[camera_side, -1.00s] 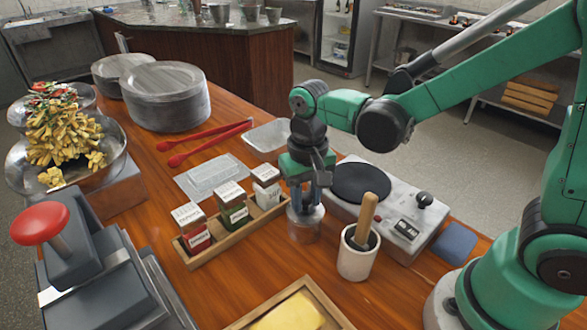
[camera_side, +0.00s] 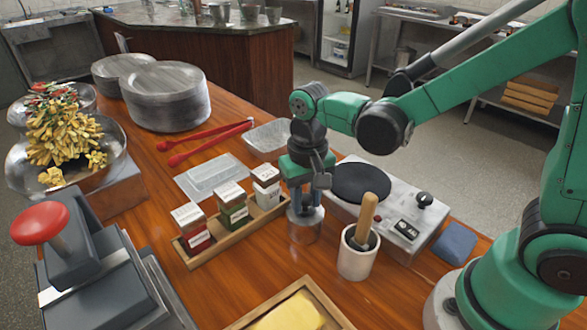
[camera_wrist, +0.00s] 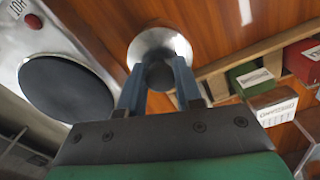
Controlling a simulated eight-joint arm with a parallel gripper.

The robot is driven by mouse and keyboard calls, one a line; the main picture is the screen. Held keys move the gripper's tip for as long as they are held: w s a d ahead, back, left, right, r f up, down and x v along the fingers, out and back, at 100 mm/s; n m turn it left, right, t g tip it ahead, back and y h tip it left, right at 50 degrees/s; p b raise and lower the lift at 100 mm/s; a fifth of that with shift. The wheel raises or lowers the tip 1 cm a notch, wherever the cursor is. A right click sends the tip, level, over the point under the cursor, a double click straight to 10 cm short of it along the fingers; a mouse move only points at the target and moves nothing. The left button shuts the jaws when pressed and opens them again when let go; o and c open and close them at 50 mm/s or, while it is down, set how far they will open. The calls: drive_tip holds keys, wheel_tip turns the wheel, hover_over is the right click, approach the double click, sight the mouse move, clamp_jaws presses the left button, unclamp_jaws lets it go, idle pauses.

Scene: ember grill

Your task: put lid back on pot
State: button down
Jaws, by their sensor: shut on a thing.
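The small metal pot (camera_side: 304,231) stands upright on the wooden table, in front of the hot plate and at the right end of the spice rack. My gripper (camera_side: 305,208) points down right over it. In the wrist view, my gripper (camera_wrist: 158,76) has its two blue fingers shut on a dark round piece, which looks like the knob of the lid (camera_wrist: 159,48). Shiny metal shows around that piece. The fingers hide part of the rim, so I cannot tell whether the lid sits flush on the pot.
The hot plate (camera_side: 398,224) with its black disc lies just behind right. A white mortar with a wooden pestle (camera_side: 356,256) stands close in front. The spice rack (camera_side: 193,257) is close on the left. A tray with a yellow block (camera_side: 258,326) lies nearer the camera.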

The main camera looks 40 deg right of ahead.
idle(0.4)
drive_tip(key=shift+c, duration=0.2)
unclamp_jaws()
drive_tip(key=shift+r, duration=3.5)
drive_tip(key=shift+c, duration=0.2)
clamp_jaws()
drive_tip(key=shift+f, duration=0.1)
